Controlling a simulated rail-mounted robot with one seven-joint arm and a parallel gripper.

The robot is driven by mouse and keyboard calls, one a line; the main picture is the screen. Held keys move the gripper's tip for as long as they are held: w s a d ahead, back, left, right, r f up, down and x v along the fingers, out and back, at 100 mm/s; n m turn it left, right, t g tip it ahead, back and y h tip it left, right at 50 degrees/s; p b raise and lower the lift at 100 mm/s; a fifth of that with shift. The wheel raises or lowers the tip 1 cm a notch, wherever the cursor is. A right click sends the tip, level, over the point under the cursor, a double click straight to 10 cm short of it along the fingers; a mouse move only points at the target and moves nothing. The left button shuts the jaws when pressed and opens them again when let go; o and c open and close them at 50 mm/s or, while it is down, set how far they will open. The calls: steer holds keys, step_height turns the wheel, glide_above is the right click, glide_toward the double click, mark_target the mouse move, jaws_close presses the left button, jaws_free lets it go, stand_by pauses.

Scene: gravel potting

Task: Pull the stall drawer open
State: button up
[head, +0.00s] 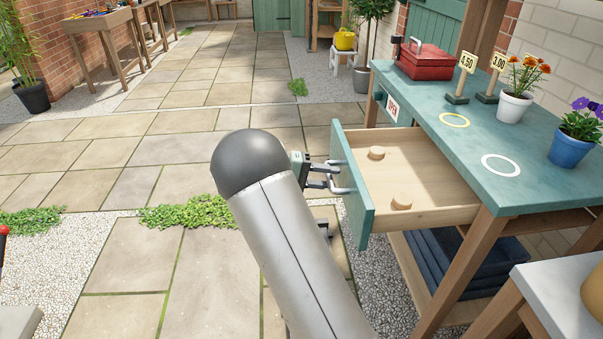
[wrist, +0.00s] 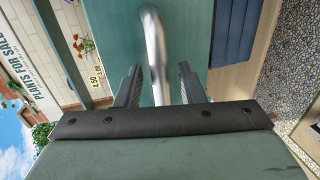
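The stall drawer (head: 425,192) stands well out of the teal-topped stall, and its wooden inside shows. Two round wooden pieces (head: 377,153) lie in it. Its teal front (head: 354,190) carries a silver bar handle (head: 345,190), which also shows in the wrist view (wrist: 155,45). My gripper (head: 328,176) is at the handle, in front of the drawer. In the wrist view the handle runs between my two fingers (wrist: 158,75), with a visible gap, clearest on the right side. The fingers look open around it.
The stall top (head: 440,105) holds a red toolbox (head: 425,62), price signs and flower pots (head: 513,107). Blue crates (head: 455,262) sit below the drawer. A pale surface (head: 560,290) is at the lower right.

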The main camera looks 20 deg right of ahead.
steer(key=p+v, duration=0.2)
steer(key=v, duration=1.4)
steer(key=shift+a, duration=0.3)
steer(key=shift+r, duration=0.1)
